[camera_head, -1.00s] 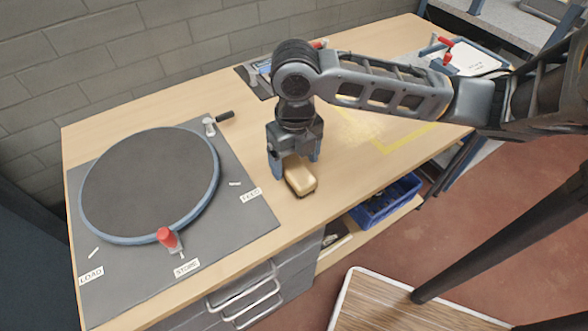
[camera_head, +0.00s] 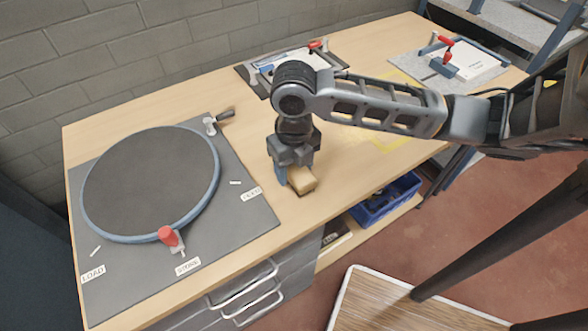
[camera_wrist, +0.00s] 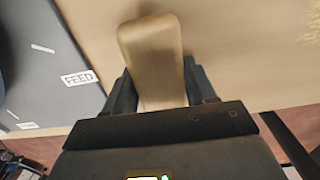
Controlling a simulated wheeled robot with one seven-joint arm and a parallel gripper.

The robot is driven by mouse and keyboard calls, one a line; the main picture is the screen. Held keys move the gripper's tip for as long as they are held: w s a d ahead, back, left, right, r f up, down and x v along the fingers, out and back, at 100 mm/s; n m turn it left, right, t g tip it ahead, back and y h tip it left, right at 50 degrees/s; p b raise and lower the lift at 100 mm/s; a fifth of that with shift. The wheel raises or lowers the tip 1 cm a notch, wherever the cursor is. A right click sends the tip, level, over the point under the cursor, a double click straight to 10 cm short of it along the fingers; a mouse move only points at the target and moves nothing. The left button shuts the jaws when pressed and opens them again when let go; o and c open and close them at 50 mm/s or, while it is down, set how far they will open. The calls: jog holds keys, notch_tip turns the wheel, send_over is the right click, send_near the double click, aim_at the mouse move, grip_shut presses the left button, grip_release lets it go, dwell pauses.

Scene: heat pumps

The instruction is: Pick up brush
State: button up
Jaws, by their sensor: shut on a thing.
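The brush is a tan wooden block with rounded edges. In the head view the brush (camera_head: 301,182) is at the front edge of the wooden bench, right of the grey mat. My gripper (camera_head: 288,178) is above and around it, pointing down, with its fingers shut on the block's sides. In the wrist view the brush (camera_wrist: 152,58) lies between the two dark fingers of my gripper (camera_wrist: 160,92), its far end sticking out beyond them. Its underside is hidden. I cannot tell whether it touches the bench top.
A round dark turntable (camera_head: 150,182) with a red-knobbed clamp (camera_head: 169,237) covers the bench's left. A clamp fixture (camera_head: 290,66) stands at the back, another (camera_head: 447,66) at the far right. A blue bin (camera_head: 388,202) sits on the shelf below. Bench around the brush is clear.

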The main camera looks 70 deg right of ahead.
aim_at(294, 165)
jog(key=shift+c, duration=1.1)
jog(key=shift+r, duration=0.1)
jog(key=shift+r, duration=0.55)
notch_tip(294, 165, up, 3)
jog(key=shift+f, duration=0.1)
jog(key=d+r+b, duration=0.1)
jog(key=d+r, duration=0.2)
jog(key=d, duration=0.2)
jog(key=w+d+r+b, duration=0.1)
jog(key=d+r, duration=0.3)
jog(key=d, duration=0.2)
jog(key=shift+w+d, duration=0.15)
jog(key=shift+d, duration=0.15)
jog(key=o, duration=0.5)
jog(key=c, duration=0.3)
jog(key=shift+c, duration=0.2)
